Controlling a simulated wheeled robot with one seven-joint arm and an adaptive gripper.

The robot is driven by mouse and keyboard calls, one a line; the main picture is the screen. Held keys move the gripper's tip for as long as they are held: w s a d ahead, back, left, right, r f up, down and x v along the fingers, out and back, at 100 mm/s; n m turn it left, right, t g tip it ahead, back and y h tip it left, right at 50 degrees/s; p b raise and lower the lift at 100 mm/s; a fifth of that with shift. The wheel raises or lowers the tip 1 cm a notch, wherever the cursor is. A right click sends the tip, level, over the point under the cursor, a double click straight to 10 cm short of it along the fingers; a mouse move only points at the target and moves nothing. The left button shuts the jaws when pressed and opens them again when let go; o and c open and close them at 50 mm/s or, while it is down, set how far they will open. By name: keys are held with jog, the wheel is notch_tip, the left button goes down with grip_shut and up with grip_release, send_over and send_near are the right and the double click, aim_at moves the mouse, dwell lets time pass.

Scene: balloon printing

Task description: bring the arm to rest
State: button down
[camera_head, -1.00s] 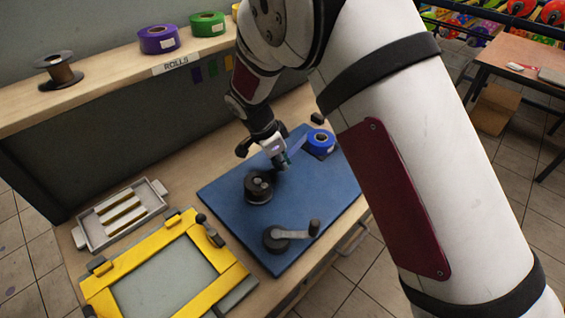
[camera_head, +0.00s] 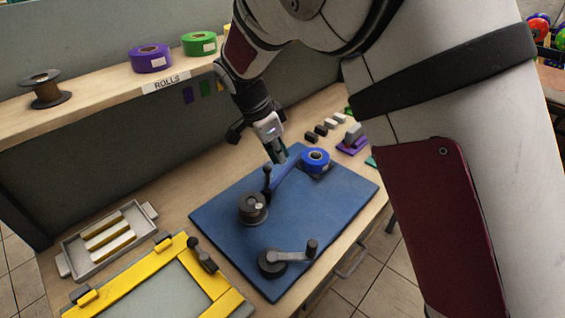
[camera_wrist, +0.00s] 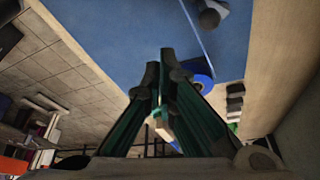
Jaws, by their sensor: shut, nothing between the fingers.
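My gripper (camera_head: 277,153) is shut and empty, above the far edge of the blue board (camera_head: 225,217). In the wrist view, its green fingers (camera_wrist: 165,60) meet at the tips. A blue roll (camera_head: 315,161) sits on the board to the right of my gripper, with a blue strip (camera_head: 285,178) running from it toward a dark spool (camera_head: 253,209). A thin dark lever stands by that spool. The blue roll (camera_wrist: 203,82) also shows just beside the fingers in the wrist view, though its distance from them is hard to tell.
A crank (camera_head: 287,258) is at the board's front. A yellow frame (camera_head: 130,278) and a grey tray (camera_head: 72,258) lie to the left. The shelf (camera_head: 100,100) holds a purple roll (camera_head: 151,58), a green roll (camera_head: 199,43) and an empty spool (camera_head: 45,88). Small blocks (camera_head: 322,130) lie behind the board.

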jog(key=shift+r, duration=0.15)
dwell(0.3)
jog(key=s+d+r+n+y, duration=0.1)
jog(key=s+d+r+n, duration=0.1)
jog(key=s+d+r, duration=0.45)
jog(key=s+d+r+n+y, duration=0.1)
jog(key=s+d+r+n, duration=0.2)
jog(key=d+r, duration=0.55)
jog(key=s+d+n+t, duration=0.1)
jog(key=s+d+n, duration=0.2)
jog(key=s, duration=0.6)
jog(key=s+d+r+n+t+y, duration=0.1)
jog(key=s+d+n+t, duration=0.1)
jog(key=s+d, duration=0.5)
jog(key=shift+s+d+r+n, duration=0.15)
jog(key=shift+s+d+n, duration=0.05)
jog(key=shift+s+n, duration=0.75)
